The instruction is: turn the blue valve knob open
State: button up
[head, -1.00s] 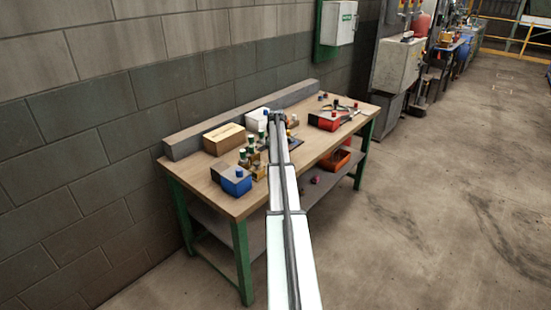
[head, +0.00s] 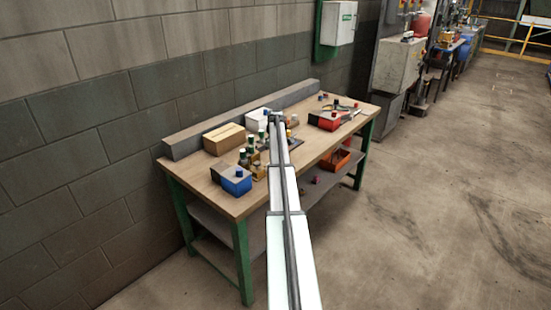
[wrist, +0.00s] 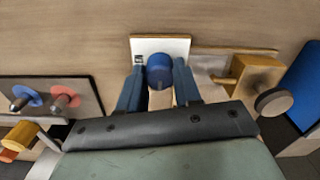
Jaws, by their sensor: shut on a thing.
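The blue valve knob (wrist: 160,70) shows in the wrist view in front of a white plate (wrist: 176,46) with a small dark label. My gripper (wrist: 158,88) has one finger on each side of the knob and is shut on it. The fingers hide part of the knob's sides. In the head view my gripper (head: 277,114) is at the far end of my arm, over the back middle of the workbench (head: 225,203). The knob cannot be made out there, and how far it is turned cannot be told.
In the wrist view, a yellow fitting with a grey round end (wrist: 273,101) is close on the right, and red and blue discs (wrist: 28,96) are on the left. In the head view, a cardboard box (head: 224,139), several bottles and a blue box (head: 236,181) stand left of my arm.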

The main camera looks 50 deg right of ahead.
jog(key=shift+m, duration=0.3)
jog(key=m, duration=0.3)
jog(key=shift+m, duration=0.3)
jog(key=m, duration=0.4)
jog(key=shift+m, duration=0.3)
jog(key=m, duration=0.4)
jog(key=shift+m, duration=2.5)
jog(key=o, duration=1)
jog(key=shift+o, duration=0.2)
